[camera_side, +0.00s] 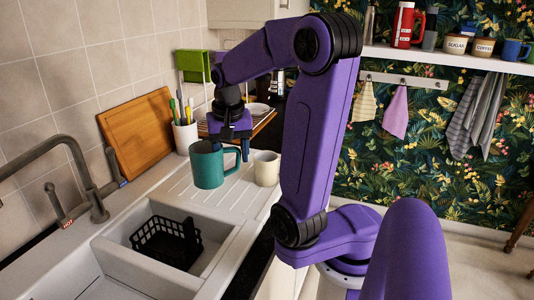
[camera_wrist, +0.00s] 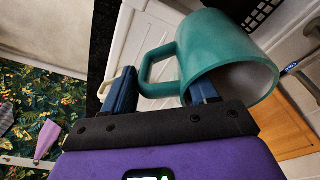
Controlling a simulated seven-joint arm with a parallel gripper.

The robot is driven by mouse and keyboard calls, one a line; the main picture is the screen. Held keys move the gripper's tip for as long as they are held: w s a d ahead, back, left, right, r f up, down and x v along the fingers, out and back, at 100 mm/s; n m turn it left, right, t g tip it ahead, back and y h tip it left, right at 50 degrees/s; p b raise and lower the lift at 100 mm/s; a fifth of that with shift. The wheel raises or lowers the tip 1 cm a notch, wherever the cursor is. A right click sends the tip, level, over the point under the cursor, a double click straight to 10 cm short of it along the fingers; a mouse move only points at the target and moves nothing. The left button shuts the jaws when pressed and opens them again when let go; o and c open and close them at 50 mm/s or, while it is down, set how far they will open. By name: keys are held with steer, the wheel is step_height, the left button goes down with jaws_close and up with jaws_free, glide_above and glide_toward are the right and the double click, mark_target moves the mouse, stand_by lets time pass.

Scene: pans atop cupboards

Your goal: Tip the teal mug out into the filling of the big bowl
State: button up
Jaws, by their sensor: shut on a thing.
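The teal mug (camera_side: 207,167) is at the draining board in the side view, close to upright, with its handle toward the right. I cannot tell whether its base touches the board. My gripper (camera_side: 231,148) is at the mug's handle side, shut on the mug. In the wrist view the teal mug (camera_wrist: 225,55) lies across the upper right, and its handle is between the blue fingers of my gripper (camera_wrist: 162,88). Its inner wall shows pale, and its contents are hidden. I cannot make out the big bowl in either view.
A cream mug (camera_side: 266,168) stands just right of the teal mug. A utensil pot (camera_side: 185,135) and a wooden board (camera_side: 138,135) are behind. The sink with a black basket (camera_side: 166,243) and a tap (camera_side: 95,205) lie in front and left. Draining board shows bare ribs between.

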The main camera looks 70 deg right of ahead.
steer(key=w+a+f+n, duration=0.1)
steer(key=w+a+f, duration=0.1)
steer(key=w+a, duration=0.6)
steer(key=w+a+f+n, duration=0.1)
steer(key=w+a+f, duration=0.3)
steer(key=a, duration=0.9)
steer(key=s+a+f+n, duration=0.1)
steer(key=s+a+f, duration=0.1)
steer(key=a, duration=1)
steer(key=s+a+f+y, duration=0.1)
steer(key=s+a+f, duration=0.1)
steer(key=a, duration=1)
steer(key=shift+f+n, duration=0.4)
steer(key=shift+f, duration=0.25)
steer(key=shift+w+d+f+g+y, duration=0.15)
steer(key=shift+d+f+g+y, duration=0.45)
steer(key=shift+y, duration=1.2)
steer(key=shift+w+d+f+g+y, duration=0.25)
steer(key=shift+g+y, duration=0.7)
steer(key=shift+y, duration=0.85)
steer(key=shift+w+d+f+g+y, duration=0.1)
steer(key=shift+d+f+g+y, duration=0.5)
steer(key=shift+y, duration=1.2)
